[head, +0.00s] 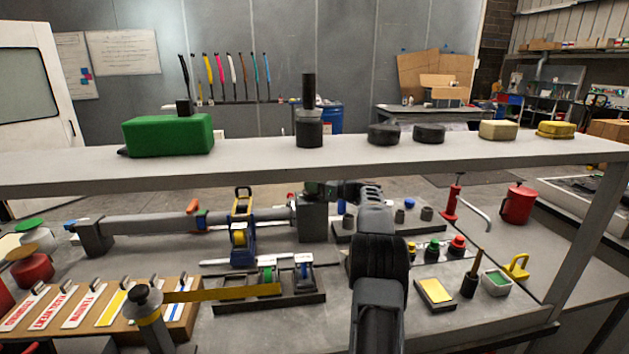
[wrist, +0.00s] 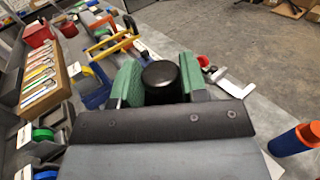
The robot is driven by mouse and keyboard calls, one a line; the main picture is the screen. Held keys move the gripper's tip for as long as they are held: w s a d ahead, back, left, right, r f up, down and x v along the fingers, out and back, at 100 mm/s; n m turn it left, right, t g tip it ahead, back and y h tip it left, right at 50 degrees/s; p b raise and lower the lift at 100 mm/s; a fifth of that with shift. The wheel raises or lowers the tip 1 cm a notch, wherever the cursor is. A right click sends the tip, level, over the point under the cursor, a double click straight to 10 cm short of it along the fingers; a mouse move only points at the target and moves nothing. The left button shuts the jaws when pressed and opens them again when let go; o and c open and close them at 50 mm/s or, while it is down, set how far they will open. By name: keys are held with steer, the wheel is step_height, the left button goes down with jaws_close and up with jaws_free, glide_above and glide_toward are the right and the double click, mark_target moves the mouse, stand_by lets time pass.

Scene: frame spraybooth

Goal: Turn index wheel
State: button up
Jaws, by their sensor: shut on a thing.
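My gripper (wrist: 160,80) has green finger pads that are shut on a black round knob (wrist: 160,75), which stands between them in the wrist view. In the head view my gripper (head: 318,188) is just below the shelf's front edge, above a grey block (head: 313,220) at the right end of a long grey tube (head: 160,224). The knob is hidden there behind my gripper and the shelf. Whether the knob belongs to the index wheel cannot be told; no wheel shows clearly.
A shelf (head: 250,164) crosses above the bench, carrying a green box (head: 170,135) and dark cylinders. A blue clamp (head: 243,246) stands left of my gripper. A tag board (head: 95,312), tape rolls and several coloured buttons (head: 432,250) crowd the bench.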

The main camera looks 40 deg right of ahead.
steer(key=o, duration=0.9)
steer(key=v, duration=1.3)
steer(key=shift+s+d+b, duration=0.2)
steer(key=shift+s+b, duration=0.15)
steer(key=shift+b, duration=0.05)
